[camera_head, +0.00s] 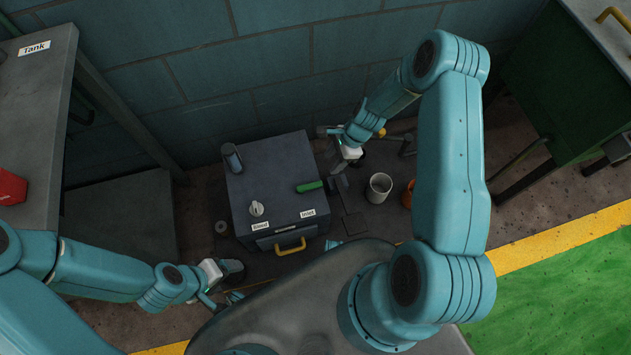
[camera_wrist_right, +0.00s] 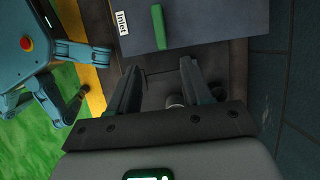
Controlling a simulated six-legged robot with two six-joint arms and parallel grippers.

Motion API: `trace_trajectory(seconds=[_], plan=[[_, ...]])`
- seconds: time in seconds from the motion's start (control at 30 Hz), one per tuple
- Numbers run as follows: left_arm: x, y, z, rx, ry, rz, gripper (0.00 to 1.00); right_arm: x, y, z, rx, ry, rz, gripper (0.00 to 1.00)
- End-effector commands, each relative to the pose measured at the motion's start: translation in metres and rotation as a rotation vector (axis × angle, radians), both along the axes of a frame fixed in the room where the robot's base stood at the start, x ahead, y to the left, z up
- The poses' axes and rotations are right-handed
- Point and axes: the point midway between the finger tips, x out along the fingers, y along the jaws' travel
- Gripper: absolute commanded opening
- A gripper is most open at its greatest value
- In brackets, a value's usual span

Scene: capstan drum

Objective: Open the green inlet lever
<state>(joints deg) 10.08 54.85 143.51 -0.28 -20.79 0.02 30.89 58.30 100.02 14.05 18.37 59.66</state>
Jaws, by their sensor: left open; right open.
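The green inlet lever (camera_head: 309,186) lies on top of a dark grey box (camera_head: 265,185), near its right edge, behind the "Inlet" label (camera_head: 307,213). It points roughly left to right. In the right wrist view the lever (camera_wrist_right: 158,27) shows beyond my fingertips, roughly between their lines. My right gripper (camera_head: 333,174) is open and empty, just right of the box and apart from the lever. Its two fingers also show in the wrist view (camera_wrist_right: 160,70). My left gripper (camera_head: 232,283) is open and empty, low at the box's front left.
The box top also carries a white knob (camera_head: 256,208) by the "Bleed" label and a dark cylinder (camera_head: 232,158). A yellow handle (camera_head: 290,246) is on its front. A white cup (camera_head: 379,188) and an orange container (camera_head: 409,193) stand to the right. A wall rises behind.

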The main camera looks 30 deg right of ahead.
Motion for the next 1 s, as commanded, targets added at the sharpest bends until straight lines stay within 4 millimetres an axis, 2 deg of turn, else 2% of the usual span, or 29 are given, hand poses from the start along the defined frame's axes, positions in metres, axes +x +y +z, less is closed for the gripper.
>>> trace_trajectory(seconds=[0.03, 0.3, 0.5, 0.7, 1.0], plan=[[0.0, 0.0, -0.004, 0.0, 0.0, 0.0, 0.74, 0.0, 0.005, -0.013, 0.001, 0.002, 0.003, 0.49], [0.0, 0.0, -0.017, 0.0, 0.0, 0.0, 0.74, 0.008, 0.03, -0.073, 0.001, 0.001, 0.004, 0.49], [0.0, 0.0, -0.025, 0.0, 0.0, 0.0, 0.74, 0.011, 0.045, -0.111, 0.0, 0.001, 0.005, 0.49], [0.0, 0.0, -0.029, 0.0, 0.0, 0.0, 0.74, 0.014, 0.053, -0.13, 0.0, -0.001, 0.004, 0.49], [0.0, 0.0, -0.029, 0.0, 0.0, 0.0, 0.74, 0.015, 0.054, -0.132, 0.0, -0.001, 0.004, 0.49]])
